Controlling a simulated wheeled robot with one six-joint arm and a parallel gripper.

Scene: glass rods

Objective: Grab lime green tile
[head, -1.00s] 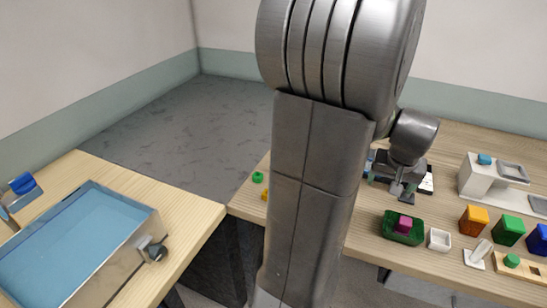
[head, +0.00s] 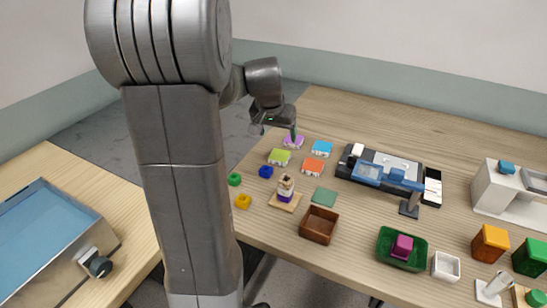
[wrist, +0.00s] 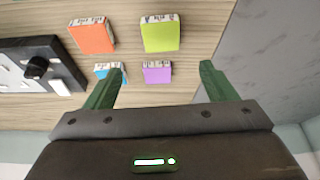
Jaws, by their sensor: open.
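The lime green tile (head: 279,157) lies on the wooden table near its left edge in the head view. In the wrist view the lime green tile (wrist: 161,34) is at the top, beyond the fingertips, with a pale printed edge. My gripper (head: 282,132) hangs above the table, behind the lime green tile and by the purple tile (head: 293,141). In the wrist view my gripper (wrist: 160,78) has its two green fingers spread apart with nothing held between them. The purple tile (wrist: 157,73) shows in the gap between the fingers.
An orange tile (head: 312,166) and a blue tile (head: 321,148) lie to the right of the lime green one. A blue block (head: 266,171), a stacked tower (head: 286,190) and a brown box (head: 319,225) stand nearer.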

